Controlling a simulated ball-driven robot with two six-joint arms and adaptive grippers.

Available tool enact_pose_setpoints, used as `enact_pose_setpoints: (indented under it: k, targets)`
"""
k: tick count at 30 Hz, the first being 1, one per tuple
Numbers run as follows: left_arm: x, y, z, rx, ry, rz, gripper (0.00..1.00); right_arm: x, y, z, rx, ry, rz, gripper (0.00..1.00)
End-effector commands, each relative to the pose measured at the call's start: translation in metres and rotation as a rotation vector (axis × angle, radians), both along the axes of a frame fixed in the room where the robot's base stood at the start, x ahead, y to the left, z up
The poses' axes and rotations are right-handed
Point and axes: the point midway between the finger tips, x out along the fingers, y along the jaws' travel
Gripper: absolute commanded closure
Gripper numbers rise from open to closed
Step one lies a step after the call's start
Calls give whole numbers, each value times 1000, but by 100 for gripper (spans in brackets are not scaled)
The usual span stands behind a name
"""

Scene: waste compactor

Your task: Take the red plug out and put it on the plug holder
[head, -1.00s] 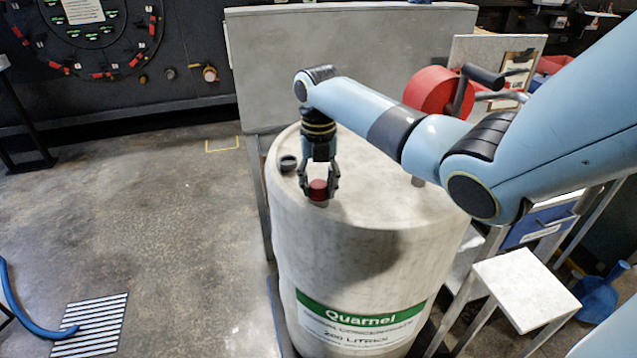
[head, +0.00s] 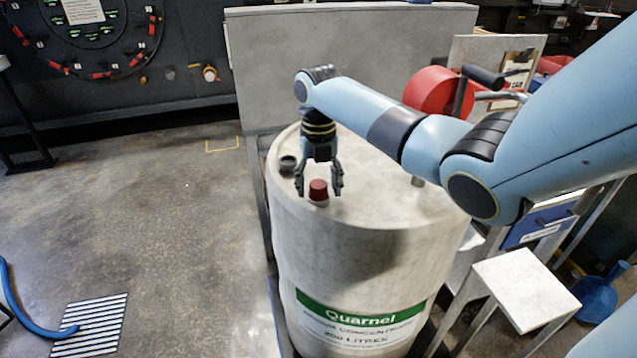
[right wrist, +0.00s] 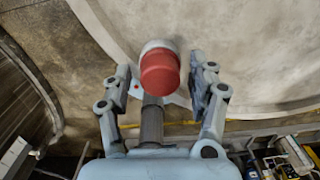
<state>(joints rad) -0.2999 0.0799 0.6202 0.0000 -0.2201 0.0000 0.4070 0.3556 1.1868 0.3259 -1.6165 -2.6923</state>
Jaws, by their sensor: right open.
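The red plug (head: 318,189) sits upright on a pale collar near the near left rim of the top of a big white drum (head: 385,205). My right gripper (head: 319,192) is open, with one finger on each side of the plug and gaps between. In the right wrist view the red plug (right wrist: 160,72) shows between the spread fingers (right wrist: 163,85), with its white collar beyond it. A small dark round cup (head: 288,164) stands on the drum to the left of the gripper; I cannot tell whether it is the plug holder. My left gripper is not in view.
A grey panel (head: 330,60) stands behind the drum. A red roller with a crank (head: 432,91) is at the back right, and a small white-topped stand (head: 525,287) at the front right. The floor left of the drum is mostly clear, with a blue hose (head: 25,318).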

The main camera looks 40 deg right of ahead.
Motion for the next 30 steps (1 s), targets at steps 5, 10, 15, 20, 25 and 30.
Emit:
enact_pose_setpoints:
  k: [5, 10, 15, 20, 25, 30]
  targets:
    - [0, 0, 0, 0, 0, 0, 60, 0, 0, 0, -1, -1, -185, 41]
    - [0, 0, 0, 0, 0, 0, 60, 1, -1, 0, -1, -1, -406, 41]
    - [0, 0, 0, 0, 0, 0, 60, 1, -1, 0, -1, -1, -531, 41]
    - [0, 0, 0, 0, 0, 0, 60, 0, -1, 0, -1, -1, -771, 41]
    - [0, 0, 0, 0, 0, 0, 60, 0, -1, 0, -1, -1, -908, 41]
    - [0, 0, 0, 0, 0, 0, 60, 0, 0, 0, -1, 0, -1119, 41]
